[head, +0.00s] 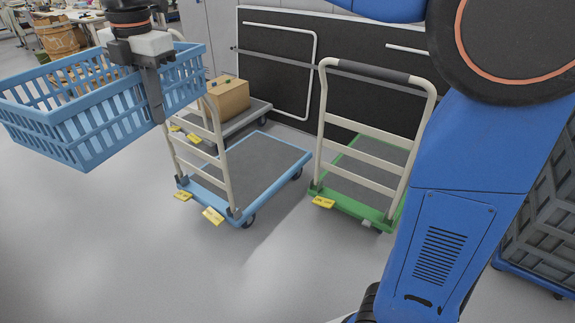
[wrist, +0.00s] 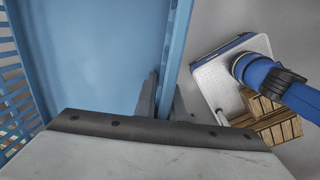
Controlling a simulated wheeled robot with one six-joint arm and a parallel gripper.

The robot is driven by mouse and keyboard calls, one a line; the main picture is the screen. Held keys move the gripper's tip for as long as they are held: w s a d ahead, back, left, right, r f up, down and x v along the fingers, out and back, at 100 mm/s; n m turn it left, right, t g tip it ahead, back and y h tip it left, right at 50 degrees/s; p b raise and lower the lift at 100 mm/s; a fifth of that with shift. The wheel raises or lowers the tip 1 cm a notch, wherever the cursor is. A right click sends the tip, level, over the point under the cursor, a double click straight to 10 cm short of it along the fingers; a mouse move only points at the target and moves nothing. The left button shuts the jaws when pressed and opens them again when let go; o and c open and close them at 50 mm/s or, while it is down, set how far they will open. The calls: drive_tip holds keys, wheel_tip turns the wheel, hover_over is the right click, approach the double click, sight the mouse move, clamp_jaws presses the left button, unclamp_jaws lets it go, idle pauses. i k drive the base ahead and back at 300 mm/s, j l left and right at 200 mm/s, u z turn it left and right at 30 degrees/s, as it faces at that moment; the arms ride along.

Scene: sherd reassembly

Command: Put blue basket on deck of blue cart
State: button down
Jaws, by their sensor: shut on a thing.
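The blue basket (head: 95,118) hangs in the air at the left of the head view. My gripper (head: 155,108) is shut on its near right wall. In the wrist view my gripper (wrist: 165,98) has a finger on each side of the basket's wall, and the basket (wrist: 95,60) fills the left part. The blue cart (head: 250,168) stands on the floor right of the basket, with a blue-edged grey deck and a beige handle at its left end. Its deck looks empty. Part of the handle is hidden behind the basket.
A green cart (head: 370,170) with a tall handle stands right of the blue cart. Dark panels (head: 275,60) line the back. Grey crates (head: 548,215) stand at the right. The floor in front is clear.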

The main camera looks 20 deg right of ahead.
sight(238, 174)
drive_tip(key=k+l+z, duration=0.1)
drive_tip(key=z, duration=0.3)
drive_tip(key=i+l+z, duration=0.15)
drive_tip(key=z, duration=0.3)
drive_tip(key=i+j+u, duration=0.15)
drive_tip(key=i+j, duration=0.45)
drive_tip(key=i+j+u, duration=0.15)
drive_tip(key=i+j, duration=0.35)
drive_tip(key=i, duration=0.25)
drive_tip(key=k+j, duration=0.25)
